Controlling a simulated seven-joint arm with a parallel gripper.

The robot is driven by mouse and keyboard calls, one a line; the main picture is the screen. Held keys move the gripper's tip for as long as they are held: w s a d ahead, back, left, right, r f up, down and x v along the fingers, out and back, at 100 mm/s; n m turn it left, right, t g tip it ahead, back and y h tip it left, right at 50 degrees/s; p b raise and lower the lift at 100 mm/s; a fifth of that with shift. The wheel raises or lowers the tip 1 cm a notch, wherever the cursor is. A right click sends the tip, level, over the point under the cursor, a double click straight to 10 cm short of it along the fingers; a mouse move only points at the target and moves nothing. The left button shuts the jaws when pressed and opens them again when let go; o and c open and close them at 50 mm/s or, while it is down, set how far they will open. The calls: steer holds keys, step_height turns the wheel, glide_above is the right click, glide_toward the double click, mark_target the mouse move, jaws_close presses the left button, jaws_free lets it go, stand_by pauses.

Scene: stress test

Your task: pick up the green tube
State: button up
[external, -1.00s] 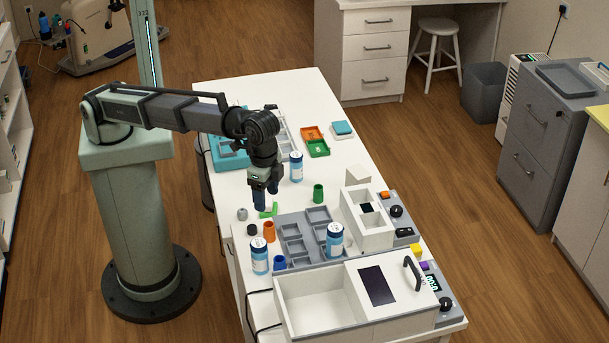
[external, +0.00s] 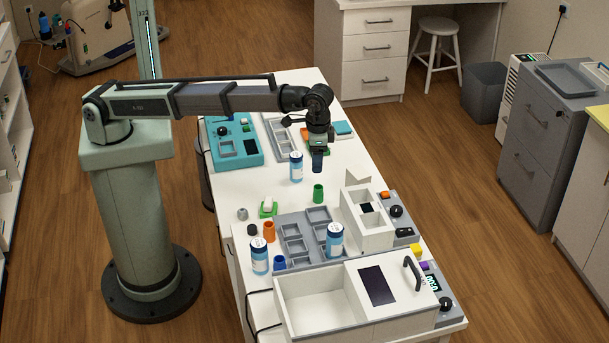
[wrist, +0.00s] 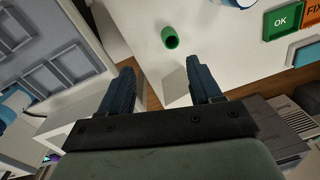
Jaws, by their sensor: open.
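The green tube (external: 318,193) stands upright on the white table in the external view, behind the grey tray. It also shows in the wrist view (wrist: 170,38), ahead of the fingertips and roughly between their lines. My gripper (external: 317,168) hangs above the table, farther back than the tube. Its two blue fingers (wrist: 163,76) are apart in the wrist view, with nothing held between them. The tube is clear of both fingers.
A blue-and-white bottle (external: 296,167) stands left of my gripper. A white block (external: 357,177) and a white open box (external: 367,222) are to the right. The grey compartment tray (external: 291,230) lies in front. A green pad with a white piece (external: 268,208) lies left of the tube.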

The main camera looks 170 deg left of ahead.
mark_target(318, 188)
steer(key=s+f+n, duration=0.1)
steer(key=f+n, duration=0.3)
steer(key=s+a+f+n, duration=0.1)
steer(key=f+n, duration=0.8)
steer(key=f, duration=0.1)
steer(key=shift+s+a+f+n+y, duration=0.25)
steer(key=shift+s+n+y, duration=0.05)
steer(key=shift+s+y, duration=0.1)
stand_by(0.6)
steer(key=c, duration=1.1)
